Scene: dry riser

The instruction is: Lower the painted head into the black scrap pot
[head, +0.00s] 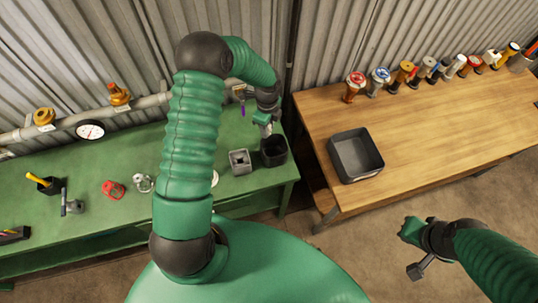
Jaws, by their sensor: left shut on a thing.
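The black scrap pot (280,157) stands at the right end of the green bench. My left gripper (263,119) is just above the pot's back rim, pointing down. It is shut on a small pale grey piece (267,130), which I take to be the painted head. The piece hangs at the pot's mouth; its paint and exact depth are too small to tell. My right gripper (411,232) is at the lower right, over the floor and away from the pot; its jaw state is unclear.
A red fitting (112,189) and a metal fitting (142,183) lie further left on the green bench (95,220). A black tray (355,155) sits on the wooden table (430,130), with several valves behind it.

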